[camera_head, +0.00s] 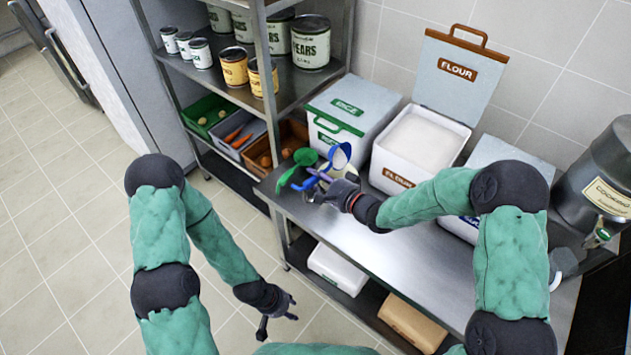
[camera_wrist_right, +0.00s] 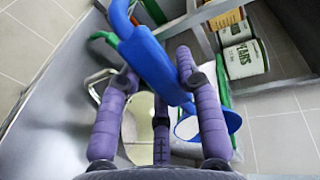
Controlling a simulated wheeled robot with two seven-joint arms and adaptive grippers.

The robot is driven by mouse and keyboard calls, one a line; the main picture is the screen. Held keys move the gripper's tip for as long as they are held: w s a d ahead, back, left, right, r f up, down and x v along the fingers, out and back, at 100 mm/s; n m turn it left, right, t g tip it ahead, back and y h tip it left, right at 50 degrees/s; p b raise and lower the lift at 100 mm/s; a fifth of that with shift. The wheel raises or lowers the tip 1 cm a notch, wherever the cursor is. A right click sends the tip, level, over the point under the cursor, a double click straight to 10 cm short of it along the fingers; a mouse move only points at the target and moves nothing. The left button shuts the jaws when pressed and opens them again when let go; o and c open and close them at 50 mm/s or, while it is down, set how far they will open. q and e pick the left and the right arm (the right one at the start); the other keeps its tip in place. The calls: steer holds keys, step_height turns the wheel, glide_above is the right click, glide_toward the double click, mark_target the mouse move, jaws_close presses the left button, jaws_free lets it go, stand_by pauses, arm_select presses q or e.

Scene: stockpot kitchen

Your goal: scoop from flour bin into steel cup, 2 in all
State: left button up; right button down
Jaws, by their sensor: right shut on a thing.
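The white flour bin (camera_head: 382,163) stands on the counter with its lid (camera_head: 458,78) raised and is filled with white flour (camera_head: 420,140). My right gripper (camera_head: 328,181) is left of the bin, shut on a blue scoop (camera_head: 340,155); the scoop's handle (camera_wrist_right: 150,55) crosses between the fingers (camera_wrist_right: 158,100) in the right wrist view. The scoop's bowl (camera_wrist_right: 225,122) looks whitish inside; I cannot tell whether it holds flour. A pale round vessel with a loop handle (camera_wrist_right: 92,82), probably the steel cup, is partly hidden behind the fingers. My left gripper (camera_head: 277,316) hangs empty and open over the floor.
A green scoop (camera_head: 304,156) lies at the counter's left end. A rice bin (camera_head: 352,110) stands left of the flour bin, another bin (camera_head: 510,152) right of it. A dark cooking-oil drum (camera_head: 600,180) is at far right. A shelf with cans (camera_head: 310,45) rises at left.

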steer(key=shift+s+d+f+t+y+b, duration=0.25)
steer(key=shift+t+y+b, duration=0.3)
steer(key=shift+b, duration=1.05)
steer(key=shift+s+d+f+t+y+b, duration=0.15)
steer(key=shift+t+y+b, duration=0.35)
steer(key=shift+b, duration=1.1)
steer(key=shift+r, duration=0.1)
steer(key=shift+p, duration=0.3)
